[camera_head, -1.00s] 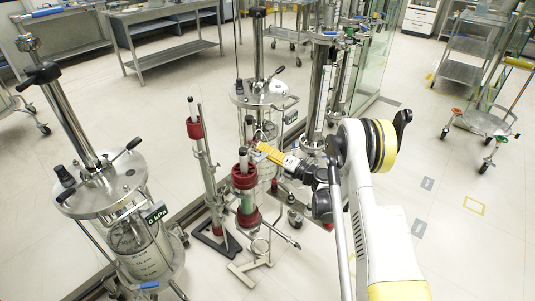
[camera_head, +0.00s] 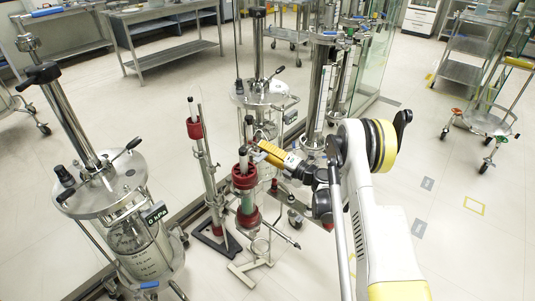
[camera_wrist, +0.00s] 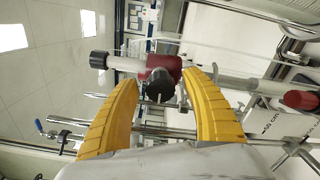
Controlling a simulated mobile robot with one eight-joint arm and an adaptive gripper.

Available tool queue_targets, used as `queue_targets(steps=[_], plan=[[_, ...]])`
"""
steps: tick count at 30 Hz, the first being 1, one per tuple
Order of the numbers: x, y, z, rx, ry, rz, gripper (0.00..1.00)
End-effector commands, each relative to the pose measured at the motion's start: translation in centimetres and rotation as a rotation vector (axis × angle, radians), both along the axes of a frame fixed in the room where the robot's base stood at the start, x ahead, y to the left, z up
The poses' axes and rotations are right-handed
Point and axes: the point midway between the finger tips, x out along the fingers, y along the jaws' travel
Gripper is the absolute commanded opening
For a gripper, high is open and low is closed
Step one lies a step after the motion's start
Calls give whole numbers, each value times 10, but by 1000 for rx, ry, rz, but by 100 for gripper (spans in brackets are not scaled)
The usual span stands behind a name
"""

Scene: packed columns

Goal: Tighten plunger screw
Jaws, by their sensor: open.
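A packed column (camera_head: 247,203) with red end fittings and a greenish tube stands upright near the centre. A pale plunger (camera_head: 244,160) rises from its red top fitting (camera_head: 245,179). My gripper (camera_head: 260,149) is beside the plunger's upper part, on the right. In the wrist view my gripper (camera_wrist: 162,80) has its two yellow fingers apart. A round black knob (camera_wrist: 160,86) on a red fitting (camera_wrist: 160,65) appears between the fingertips, with gaps on both sides. I cannot tell whether this knob is the plunger screw, nor how far beyond the tips it lies.
A second slim red-topped column (camera_head: 194,129) stands to the left. A steel vessel with a round lid (camera_head: 102,190) is at the left, and another lidded vessel (camera_head: 263,94) stands behind. Tall columns (camera_head: 318,90) rise behind my arm.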

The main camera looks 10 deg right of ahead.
Motion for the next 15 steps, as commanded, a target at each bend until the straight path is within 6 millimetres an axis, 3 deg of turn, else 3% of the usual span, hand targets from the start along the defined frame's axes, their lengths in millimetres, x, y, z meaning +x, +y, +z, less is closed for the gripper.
queue_targets(steps=[15], plan=[[-42,-32,0,-1,0,-1,55]])
